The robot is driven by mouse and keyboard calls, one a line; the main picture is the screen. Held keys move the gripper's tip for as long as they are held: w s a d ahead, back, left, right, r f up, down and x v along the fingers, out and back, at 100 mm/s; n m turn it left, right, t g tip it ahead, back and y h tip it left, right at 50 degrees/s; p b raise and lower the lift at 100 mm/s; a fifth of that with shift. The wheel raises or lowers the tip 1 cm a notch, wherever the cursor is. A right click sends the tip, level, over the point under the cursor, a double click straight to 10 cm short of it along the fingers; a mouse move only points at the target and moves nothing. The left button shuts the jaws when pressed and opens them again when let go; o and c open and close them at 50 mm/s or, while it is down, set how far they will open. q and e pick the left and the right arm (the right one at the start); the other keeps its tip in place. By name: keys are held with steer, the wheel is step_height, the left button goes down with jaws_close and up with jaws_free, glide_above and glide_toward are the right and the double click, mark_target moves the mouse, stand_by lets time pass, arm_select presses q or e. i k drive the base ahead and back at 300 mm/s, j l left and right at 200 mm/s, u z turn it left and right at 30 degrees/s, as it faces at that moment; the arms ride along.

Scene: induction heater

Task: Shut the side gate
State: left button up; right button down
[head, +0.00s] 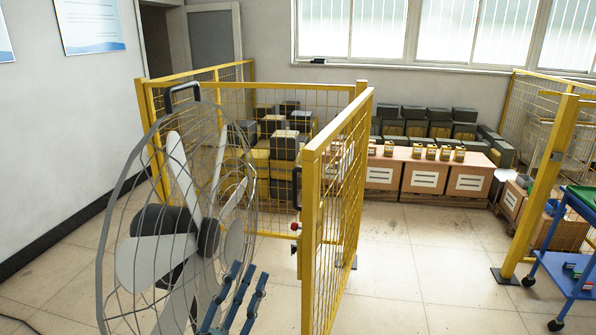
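The side gate (335,215) is a yellow-framed mesh panel in the middle of the head view. It stands swung out toward me, with a wide gap to the yellow post (548,190) on the right. A dark handle (297,187) and a small red part (294,226) sit on its near edge. My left gripper (250,272) shows at the bottom as blue fingers with gaps between them. It looks open and empty, to the left of the gate and apart from it. My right gripper is not in view.
A large caged fan (180,235) fills the left foreground by my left gripper. Behind it stands a yellow mesh fence (235,100) with stacked boxes (285,145). Cartons (425,175) line the back wall. A blue cart (560,265) stands right. The floor (430,265) right of the gate is clear.

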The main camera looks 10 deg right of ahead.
mark_target(313, 210)
steer(key=i+l, duration=0.25)
steer(key=i, duration=0.25)
steer(key=i+l, duration=0.25)
steer(key=i, duration=0.25)
